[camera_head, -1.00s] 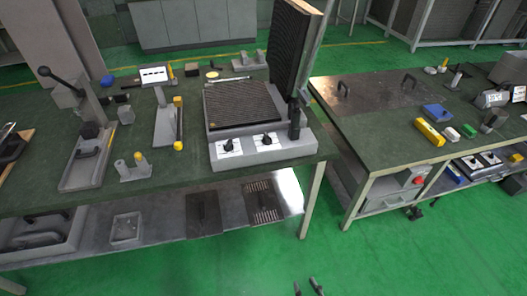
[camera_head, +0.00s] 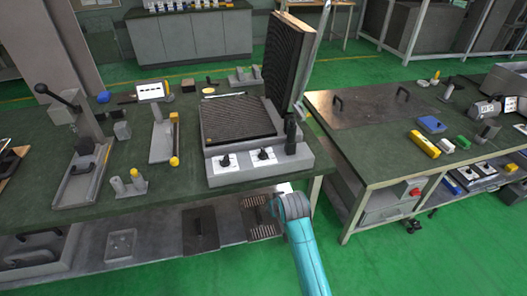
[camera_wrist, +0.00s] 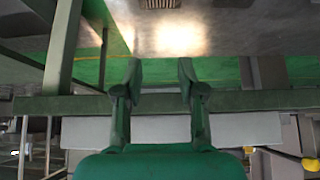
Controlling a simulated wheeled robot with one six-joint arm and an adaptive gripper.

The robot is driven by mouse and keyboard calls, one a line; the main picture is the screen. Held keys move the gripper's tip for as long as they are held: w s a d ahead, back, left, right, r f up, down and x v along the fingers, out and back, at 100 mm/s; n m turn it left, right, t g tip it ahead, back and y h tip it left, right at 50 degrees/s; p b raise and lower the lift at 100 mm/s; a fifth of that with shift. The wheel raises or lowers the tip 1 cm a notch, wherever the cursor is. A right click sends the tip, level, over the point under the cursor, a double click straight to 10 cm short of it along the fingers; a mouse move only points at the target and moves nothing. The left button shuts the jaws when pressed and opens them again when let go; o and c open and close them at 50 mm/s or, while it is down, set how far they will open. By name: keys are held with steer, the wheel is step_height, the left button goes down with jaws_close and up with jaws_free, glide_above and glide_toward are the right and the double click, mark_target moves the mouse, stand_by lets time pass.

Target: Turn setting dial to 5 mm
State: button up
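The heating unit (camera_head: 262,173) is a grey box with a ribbed plate and a raised ribbed lid, standing on the left workbench. Its sloped front carries two dark dials on white scales, a left dial (camera_head: 226,161) and a right dial (camera_head: 264,154). The scale markings are too small to read. My teal arm rises at the lower middle of the head view, in front of the bench; my gripper does not show there. In the wrist view my gripper (camera_wrist: 161,82) is open and empty, its two fingers apart. The dials cannot be made out there.
The left workbench (camera_head: 90,198) also holds a lever press (camera_head: 82,150) and small fixtures left of the heating unit. Its lower shelf (camera_head: 165,235) lies beneath. A second bench (camera_head: 350,135) stands to the right. Green floor is clear between and in front.

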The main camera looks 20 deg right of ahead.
mark_target(263, 151)
steer(key=shift+g, duration=0.7)
steer(key=w+r, duration=0.2)
steer(key=r, duration=0.1)
steer(key=w+r, duration=0.3)
steer(key=r, duration=0.1)
steer(key=w+r, duration=0.2)
steer(key=r, duration=0.1)
steer(key=shift+w+r, duration=0.15)
steer(key=shift+w, duration=0.25)
steer(key=w+r+g, duration=0.2)
steer(key=w+r, duration=0.2)
steer(key=r, duration=0.8)
steer(key=x, duration=1)
steer(key=shift+w+f, duration=0.25)
steer(key=shift+f, duration=0.1)
jaws_close()
